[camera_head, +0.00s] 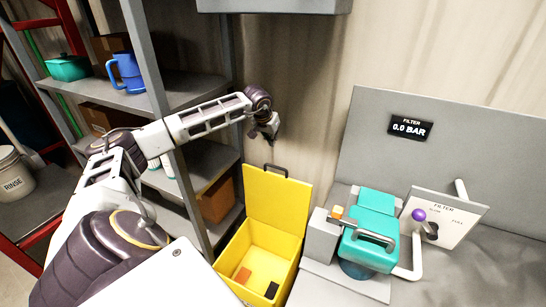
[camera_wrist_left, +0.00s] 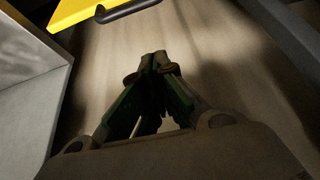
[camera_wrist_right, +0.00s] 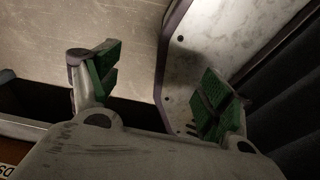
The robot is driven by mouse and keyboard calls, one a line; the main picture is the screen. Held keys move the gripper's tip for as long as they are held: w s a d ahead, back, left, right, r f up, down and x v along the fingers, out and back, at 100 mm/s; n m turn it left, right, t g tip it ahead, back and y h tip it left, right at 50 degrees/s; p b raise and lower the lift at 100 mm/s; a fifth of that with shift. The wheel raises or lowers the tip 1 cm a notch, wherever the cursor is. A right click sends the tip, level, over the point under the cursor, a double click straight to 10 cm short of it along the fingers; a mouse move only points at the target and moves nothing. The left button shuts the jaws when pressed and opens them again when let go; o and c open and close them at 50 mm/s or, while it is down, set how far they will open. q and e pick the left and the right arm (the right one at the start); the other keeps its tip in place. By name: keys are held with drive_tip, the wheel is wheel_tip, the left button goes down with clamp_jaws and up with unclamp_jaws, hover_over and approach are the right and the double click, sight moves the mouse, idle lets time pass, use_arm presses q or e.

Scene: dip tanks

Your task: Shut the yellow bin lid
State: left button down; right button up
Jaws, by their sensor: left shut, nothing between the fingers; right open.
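The yellow bin (camera_head: 235,257) stands on the floor at the bottom middle of the head view. Its yellow lid (camera_head: 277,205) stands open and upright at the back, with a dark handle (camera_head: 275,169) on its top edge. In the left wrist view a corner of the lid (camera_wrist_left: 82,10) and the handle (camera_wrist_left: 127,9) show at the top left. My left gripper (camera_head: 271,136) is shut and empty, above the handle and apart from it. It also shows in the left wrist view (camera_wrist_left: 159,64). My right gripper (camera_wrist_right: 158,78) is open and empty, seen only in the right wrist view.
An orange block (camera_head: 243,275) and a dark block (camera_head: 271,290) lie inside the bin. A grey shelf rack (camera_head: 150,45) stands left of it. A teal filter unit (camera_head: 370,240) and a grey panel (camera_head: 450,150) stand to the right. A wall is behind the lid.

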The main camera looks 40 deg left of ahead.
use_arm(q)
drive_tip(key=shift+w+f, duration=0.1)
use_arm(e)
drive_tip(key=shift+a, duration=0.15)
use_arm(q)
wheel_tip(320, 180, down, 9)
drive_tip(key=p, duration=0.3)
drive_tip(key=shift+w, duration=0.25)
use_arm(e)
drive_tip(key=r, duration=0.1)
drive_tip(key=a+r, duration=0.1)
drive_tip(key=r, duration=0.1)
idle(0.7)
use_arm(q)
drive_tip(key=shift+a+f, duration=0.1)
use_arm(e)
drive_tip(key=shift+d, duration=0.2)
drive_tip(key=shift+s, duration=0.1)
